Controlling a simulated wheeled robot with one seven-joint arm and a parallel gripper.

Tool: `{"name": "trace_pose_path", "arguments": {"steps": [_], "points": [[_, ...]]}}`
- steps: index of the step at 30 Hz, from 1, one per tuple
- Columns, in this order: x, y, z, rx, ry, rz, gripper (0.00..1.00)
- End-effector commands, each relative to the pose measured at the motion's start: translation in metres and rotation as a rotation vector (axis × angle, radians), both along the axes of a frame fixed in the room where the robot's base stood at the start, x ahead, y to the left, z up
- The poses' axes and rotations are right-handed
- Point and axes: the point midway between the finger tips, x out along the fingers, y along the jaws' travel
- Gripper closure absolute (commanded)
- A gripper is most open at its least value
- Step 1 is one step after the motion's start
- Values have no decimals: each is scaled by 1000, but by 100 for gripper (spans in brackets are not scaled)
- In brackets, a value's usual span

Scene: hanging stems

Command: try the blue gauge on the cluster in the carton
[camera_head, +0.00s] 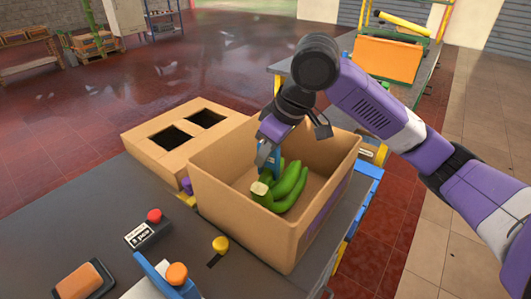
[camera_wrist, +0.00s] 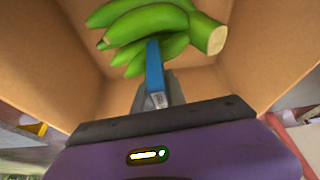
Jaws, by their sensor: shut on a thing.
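The cluster (camera_head: 285,190) of several green bananas lies in the open cardboard carton (camera_head: 233,214), its cut crown facing the near side. In the wrist view the cluster (camera_wrist: 150,27) fills the top, with the pale crown at right. My gripper (camera_head: 267,157) is inside the carton and shut on the blue gauge (camera_head: 275,160). In the wrist view the blue gauge (camera_wrist: 154,68) points from the jaws to the bananas, and its far end overlaps them. I cannot tell if it touches them. The jaws (camera_wrist: 160,97) partly hide its lower part.
A box with two dark square openings (camera_head: 188,133) stands left of the carton. On the dark worktop (camera_head: 70,225) are a red-button block labelled "5 pcs" (camera_head: 148,230), a yellow knob (camera_head: 220,244), a blue stand with an orange knob (camera_head: 170,277) and an orange-brown block (camera_head: 80,282).

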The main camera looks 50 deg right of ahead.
Motion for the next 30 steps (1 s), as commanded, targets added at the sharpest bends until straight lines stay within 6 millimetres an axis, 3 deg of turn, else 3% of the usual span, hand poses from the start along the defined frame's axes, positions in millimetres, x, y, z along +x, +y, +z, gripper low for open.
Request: {"name": "trace_pose_path", "arguments": {"steps": [30], "points": [[0,0,-5,1,0,0,100]]}}
